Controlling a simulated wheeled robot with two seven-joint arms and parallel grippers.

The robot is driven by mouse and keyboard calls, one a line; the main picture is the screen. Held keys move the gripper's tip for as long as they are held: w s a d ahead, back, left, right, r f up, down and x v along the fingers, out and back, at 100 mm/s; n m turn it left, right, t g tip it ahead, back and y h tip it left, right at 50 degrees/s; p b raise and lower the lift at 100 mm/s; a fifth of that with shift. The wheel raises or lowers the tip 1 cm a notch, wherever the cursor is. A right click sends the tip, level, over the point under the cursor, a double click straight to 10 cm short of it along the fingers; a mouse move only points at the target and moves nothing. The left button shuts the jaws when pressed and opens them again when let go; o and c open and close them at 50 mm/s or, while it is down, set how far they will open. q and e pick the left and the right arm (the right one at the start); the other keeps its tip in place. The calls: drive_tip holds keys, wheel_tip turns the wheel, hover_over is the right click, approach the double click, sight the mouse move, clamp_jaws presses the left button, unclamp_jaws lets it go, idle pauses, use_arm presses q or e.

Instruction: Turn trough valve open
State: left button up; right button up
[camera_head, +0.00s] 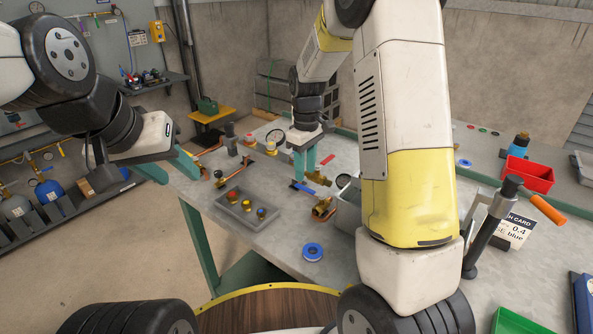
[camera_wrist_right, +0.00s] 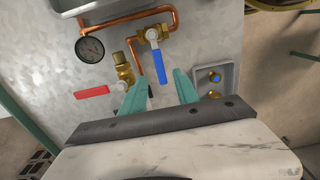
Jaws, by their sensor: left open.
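A brass valve with a blue lever (camera_wrist_right: 158,65) sits on copper pipe in the right wrist view; the lever (camera_head: 306,189) also shows in the head view. A red lever (camera_wrist_right: 92,92) lies beside a brass fitting (camera_wrist_right: 124,70). I cannot tell which valve is the trough valve. My right gripper (camera_wrist_right: 160,78) is open, its teal fingers on either side of the blue lever's end as seen from the wrist. Whether they touch it I cannot tell. In the head view this gripper (camera_head: 304,165) points down over the bench. My left gripper (camera_head: 171,170) is open at the bench's left edge.
A grey tray (camera_head: 236,221) with several red- and yellow-capped parts lies in front of the valves. A pressure gauge (camera_wrist_right: 90,49) is by the copper pipe (camera_wrist_right: 126,17). My right arm hides part of the bench.

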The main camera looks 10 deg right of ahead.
sight(305, 187)
wheel_tip(305, 187, down, 5)
drive_tip(key=shift+r, duration=0.1)
drive_tip(key=shift+c, duration=0.3)
clamp_jaws()
idle(1.3)
